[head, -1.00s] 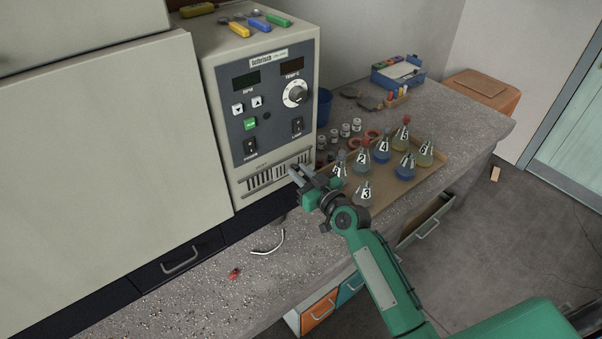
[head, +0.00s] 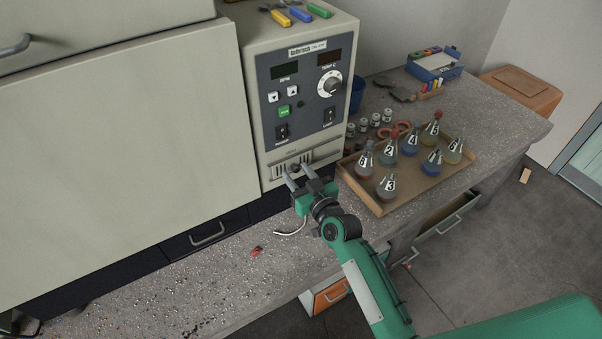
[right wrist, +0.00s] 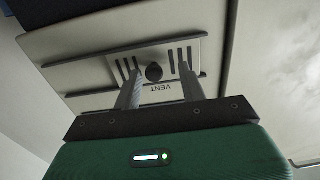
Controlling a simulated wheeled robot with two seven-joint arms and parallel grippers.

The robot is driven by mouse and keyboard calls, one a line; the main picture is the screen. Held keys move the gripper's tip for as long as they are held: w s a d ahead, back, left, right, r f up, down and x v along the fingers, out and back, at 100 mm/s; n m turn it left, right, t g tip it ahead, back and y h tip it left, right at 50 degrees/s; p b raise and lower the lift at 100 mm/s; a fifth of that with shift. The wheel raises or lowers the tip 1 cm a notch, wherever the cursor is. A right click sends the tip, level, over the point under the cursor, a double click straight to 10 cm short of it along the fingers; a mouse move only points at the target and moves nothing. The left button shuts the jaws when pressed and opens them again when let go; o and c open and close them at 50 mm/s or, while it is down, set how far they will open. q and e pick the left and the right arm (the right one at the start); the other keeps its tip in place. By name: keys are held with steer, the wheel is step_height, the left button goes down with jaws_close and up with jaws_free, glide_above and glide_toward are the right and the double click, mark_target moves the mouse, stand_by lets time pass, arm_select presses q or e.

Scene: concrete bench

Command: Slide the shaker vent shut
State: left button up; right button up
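The shaker (head: 300,100) is a pale box with a dark control panel. Its vent (head: 281,171) is low on the front, a slotted plate with a rail on either side. In the right wrist view the vent (right wrist: 175,90) appears upside down, with a dark round knob (right wrist: 154,72) near its middle and open slots on both sides of it. My right gripper (head: 297,173) is open in front of the vent. In the right wrist view its fingers (right wrist: 160,88) stand apart on either side of the knob; I cannot tell whether they touch it. My left gripper is not in view.
A cardboard tray (head: 405,203) of numbered flasks stands right of the gripper, with small vials (head: 376,119) behind it. A large pale cabinet (head: 130,150) is at the left. A small red item (head: 256,252) lies on the bench. The bench's front left is mostly clear.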

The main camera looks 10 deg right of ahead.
steer(key=shift+d, duration=0.1)
steer(key=shift+s+d+f, duration=0.1)
steer(key=shift+s, duration=0.1)
steer(key=b+v, duration=0.3)
steer(key=v, duration=1)
steer(key=shift+s, duration=0.2)
